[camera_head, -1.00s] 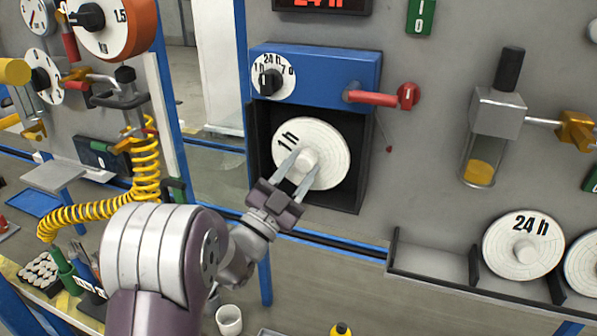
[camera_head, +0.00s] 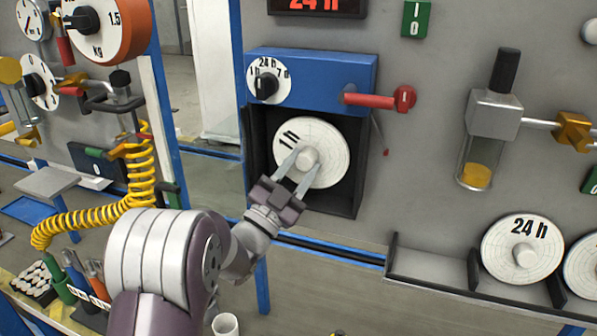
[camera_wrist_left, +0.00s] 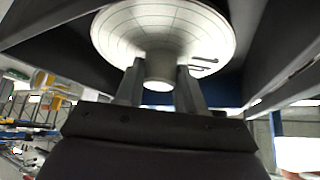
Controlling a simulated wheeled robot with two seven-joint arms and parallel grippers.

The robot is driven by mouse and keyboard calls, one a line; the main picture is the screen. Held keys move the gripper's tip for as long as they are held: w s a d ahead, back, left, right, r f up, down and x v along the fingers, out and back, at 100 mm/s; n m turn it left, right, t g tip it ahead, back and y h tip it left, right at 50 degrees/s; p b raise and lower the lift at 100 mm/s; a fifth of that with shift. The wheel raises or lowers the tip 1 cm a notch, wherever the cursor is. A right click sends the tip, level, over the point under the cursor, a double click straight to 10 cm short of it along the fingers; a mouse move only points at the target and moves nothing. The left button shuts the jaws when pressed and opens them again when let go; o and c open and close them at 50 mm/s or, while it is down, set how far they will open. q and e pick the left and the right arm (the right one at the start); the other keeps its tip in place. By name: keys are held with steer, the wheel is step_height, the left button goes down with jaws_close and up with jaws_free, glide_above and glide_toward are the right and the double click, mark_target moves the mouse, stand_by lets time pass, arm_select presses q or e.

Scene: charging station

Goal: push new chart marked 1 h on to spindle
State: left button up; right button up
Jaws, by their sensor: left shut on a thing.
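The white round chart marked 1 h (camera_head: 325,165) stands in the dark open box (camera_head: 347,203) under the blue recorder housing (camera_head: 325,85). My left gripper (camera_head: 294,165) is shut on the chart's central hub (camera_head: 308,158), one finger on each side. In the left wrist view the chart (camera_wrist_left: 130,28) shows above the gripper (camera_wrist_left: 160,75), with its hub between the fingers. The spindle is hidden behind the chart, so I cannot tell how far on it sits. My right gripper is not in view.
A red lever (camera_head: 370,100) sticks out of the blue housing. A chart marked 24 h (camera_head: 520,248) stands in the rack (camera_head: 430,273) at the lower right. A sight glass (camera_head: 482,150) projects from the panel. A yellow coiled hose (camera_head: 143,165) hangs at left.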

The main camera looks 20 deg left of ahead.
arm_select(q)
steer(key=shift+w+b, duration=0.3)
steer(key=shift+w, duration=0.35)
steer(key=o, duration=1.2)
steer(key=shift+c, duration=0.2)
